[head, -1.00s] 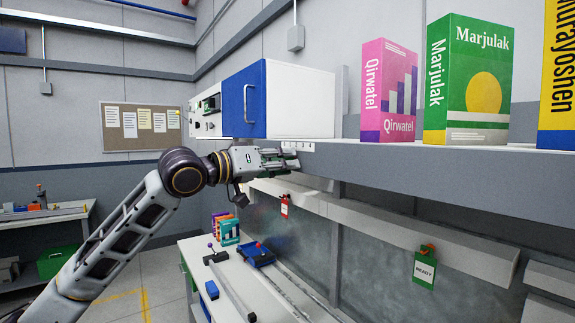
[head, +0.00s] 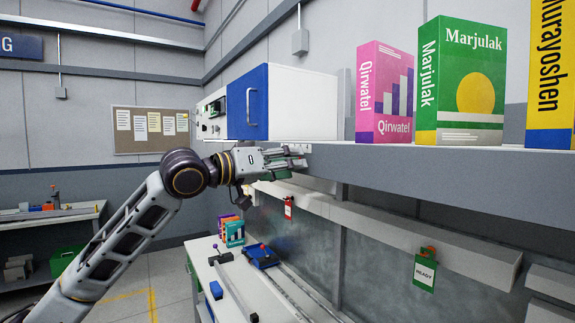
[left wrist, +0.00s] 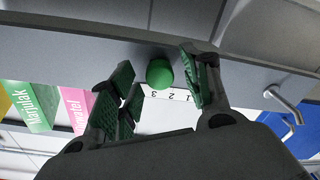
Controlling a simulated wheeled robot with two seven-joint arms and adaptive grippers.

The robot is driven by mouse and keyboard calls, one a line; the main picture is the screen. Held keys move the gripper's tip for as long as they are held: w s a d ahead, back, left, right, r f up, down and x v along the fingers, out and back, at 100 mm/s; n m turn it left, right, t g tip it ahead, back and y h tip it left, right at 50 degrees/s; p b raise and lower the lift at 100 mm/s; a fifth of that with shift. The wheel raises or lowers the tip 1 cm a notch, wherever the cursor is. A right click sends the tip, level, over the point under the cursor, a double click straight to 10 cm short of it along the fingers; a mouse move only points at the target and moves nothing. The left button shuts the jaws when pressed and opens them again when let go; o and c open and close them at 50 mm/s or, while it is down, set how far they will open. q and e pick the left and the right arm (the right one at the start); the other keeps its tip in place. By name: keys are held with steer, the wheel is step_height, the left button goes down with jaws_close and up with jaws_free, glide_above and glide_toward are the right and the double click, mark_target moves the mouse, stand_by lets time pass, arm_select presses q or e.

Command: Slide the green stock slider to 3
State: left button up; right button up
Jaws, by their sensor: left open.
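The round green slider knob (left wrist: 160,73) shows in the left wrist view, in front of a white scale label (left wrist: 168,96) with the numbers 3, 2 and 1 upside down. The knob appears close to the 3 and 2; its exact mark is unclear. In the head view the left gripper (head: 298,158) is at the shelf's front edge, and I cannot make out the knob there. My right gripper is not in view.
The grey shelf (head: 480,172) carries a pink box (head: 384,95), a green Marjulak box (head: 462,85), a yellow box (head: 553,75) and a blue-doored cabinet (head: 247,103). A green READY tag (head: 425,272) hangs below. A lower bench (head: 235,285) holds several small items.

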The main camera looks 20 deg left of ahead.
arm_select(q)
steer(key=v, duration=1.1)
steer(key=shift+s+a, duration=0.2)
steer(key=shift+s, duration=0.15)
stand_by(1.0)
stand_by(0.9)
